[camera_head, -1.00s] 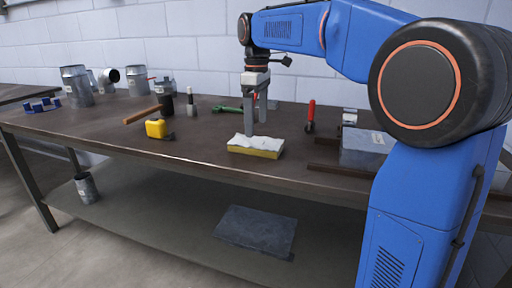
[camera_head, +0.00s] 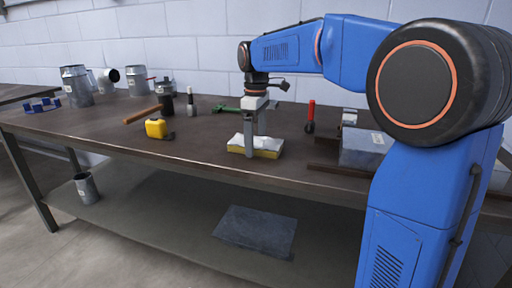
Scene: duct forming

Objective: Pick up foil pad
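The foil pad (camera_head: 267,147) is a low block with a crumpled white-silver top and yellow sides, lying near the front edge of the workbench. My gripper (camera_head: 256,142) points straight down over it with its fingers apart. The near finger stands in front of the pad's front side. The other finger is behind, its tip hidden by the pad. Whether either finger touches the pad cannot be made out.
On the workbench (camera_head: 200,160), a yellow tape measure (camera_head: 155,128) lies left of the pad, green-handled snips (camera_head: 226,107) behind it, and a red-handled tool (camera_head: 310,115) to the right. Metal duct pieces (camera_head: 76,85) stand at the back left. The bench between is clear.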

